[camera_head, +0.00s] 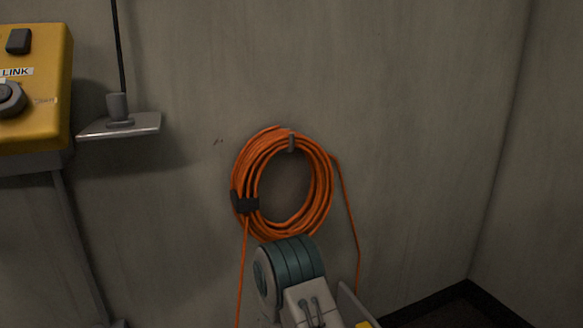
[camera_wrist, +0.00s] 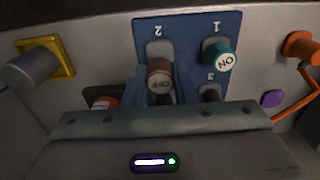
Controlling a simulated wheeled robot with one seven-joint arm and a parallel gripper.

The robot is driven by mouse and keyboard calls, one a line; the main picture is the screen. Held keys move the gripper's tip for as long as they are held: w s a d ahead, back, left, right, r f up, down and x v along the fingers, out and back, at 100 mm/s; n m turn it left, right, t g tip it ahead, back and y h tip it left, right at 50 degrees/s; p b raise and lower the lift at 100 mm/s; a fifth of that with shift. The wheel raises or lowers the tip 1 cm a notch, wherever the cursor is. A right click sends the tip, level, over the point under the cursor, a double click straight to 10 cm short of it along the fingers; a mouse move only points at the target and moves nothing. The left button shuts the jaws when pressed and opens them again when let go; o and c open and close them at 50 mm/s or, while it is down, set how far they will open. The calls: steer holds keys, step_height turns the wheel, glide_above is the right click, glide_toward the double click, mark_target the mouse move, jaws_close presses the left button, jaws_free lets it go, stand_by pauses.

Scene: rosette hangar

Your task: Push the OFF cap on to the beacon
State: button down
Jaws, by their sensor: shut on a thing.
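The OFF cap (camera_wrist: 160,76) is reddish brown, with its lettering upside down in the wrist view. It sits in front of the slot marked 2 on a blue panel (camera_wrist: 188,24). My gripper (camera_wrist: 160,92) is shut on the OFF cap; the fingers are dark and partly hidden behind the grey gripper body. Whether the cap touches the panel cannot be told. A teal ON cap (camera_wrist: 221,58) stands at the slot marked 1, right of the OFF cap. I cannot make out the beacon for certain in either view.
In the wrist view, a grey cylinder on a yellow square plate (camera_wrist: 62,57) is at the left, an orange connector (camera_wrist: 300,47) at the right. In the head view, a coiled orange cable (camera_head: 322,190), a small shelf (camera_head: 135,125) and a yellow LINK box (camera_head: 45,100) are on the wall.

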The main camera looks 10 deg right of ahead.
steer(key=shift+r+p, duration=0.75)
steer(key=shift+r, duration=0.5)
steer(key=w+d+r+m, duration=0.6)
steer(key=w+d+r, duration=0.1)
steer(key=w+r, duration=0.45)
steer(key=shift+w+d+f, duration=0.1)
steer(key=shift+f, duration=1.5)
steer(key=shift+w+f, duration=0.1)
steer(key=shift+f, duration=1.45)
steer(key=shift+f, duration=0.55)
steer(key=c, duration=1.1)
jaws_free()
